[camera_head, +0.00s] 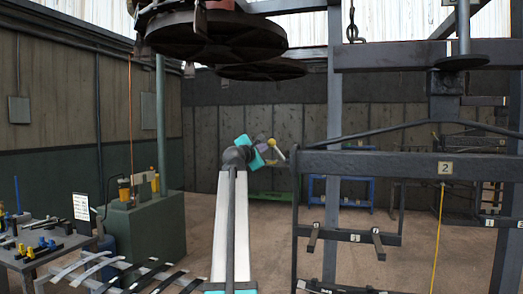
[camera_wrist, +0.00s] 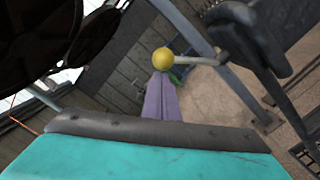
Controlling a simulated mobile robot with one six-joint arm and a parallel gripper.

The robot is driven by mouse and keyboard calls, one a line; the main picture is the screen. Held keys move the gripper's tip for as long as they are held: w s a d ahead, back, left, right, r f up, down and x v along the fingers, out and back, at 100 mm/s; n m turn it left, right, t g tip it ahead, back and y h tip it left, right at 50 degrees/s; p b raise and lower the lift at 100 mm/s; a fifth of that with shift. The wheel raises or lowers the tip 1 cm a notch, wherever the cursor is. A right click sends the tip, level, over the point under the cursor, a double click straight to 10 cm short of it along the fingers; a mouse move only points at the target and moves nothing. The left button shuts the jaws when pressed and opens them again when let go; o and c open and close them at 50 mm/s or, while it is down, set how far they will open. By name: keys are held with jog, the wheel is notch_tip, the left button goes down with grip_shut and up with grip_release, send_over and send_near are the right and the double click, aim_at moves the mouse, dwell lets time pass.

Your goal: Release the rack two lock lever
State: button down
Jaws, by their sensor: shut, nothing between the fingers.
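The lock lever shows in the wrist view as a yellow ball knob (camera_wrist: 163,58) on a thin grey rod, which runs right to the dark end of a bar. In the head view the knob (camera_head: 271,142) is small, beside the left end of the rack bar marked 2 (camera_head: 390,164). My gripper (camera_wrist: 161,80) has purple fingers that are shut and empty. Their tips appear just below the knob in the wrist view; I cannot tell whether they touch it. In the head view my gripper (camera_head: 264,146) is partly hidden by my wrist.
Dark round plates (camera_head: 215,38) hang overhead at upper left. A grey upright post (camera_head: 333,110) stands behind the rack bar. A green cabinet (camera_head: 146,222) and a cluttered workbench (camera_head: 40,262) stand at left. A blue frame (camera_head: 342,190) stands farther back. Open floor lies between.

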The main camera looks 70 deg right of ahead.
jog(key=shift+s+d+r+m, duration=0.1)
jog(key=shift+s+r+m, duration=0.4)
jog(key=shift+m, duration=0.3)
jog(key=shift+s+r+m, duration=0.35)
jog(key=shift+r+m, duration=0.25)
jog(key=shift+m, duration=0.2)
jog(key=s+r+m, duration=0.2)
jog(key=s+m, duration=0.3)
jog(key=m, duration=0.1)
jog(key=shift+s+r+y, duration=0.3)
jog(key=shift+y, duration=0.1)
jog(key=shift+s+d, duration=0.1)
jog(key=shift+d, duration=0.05)
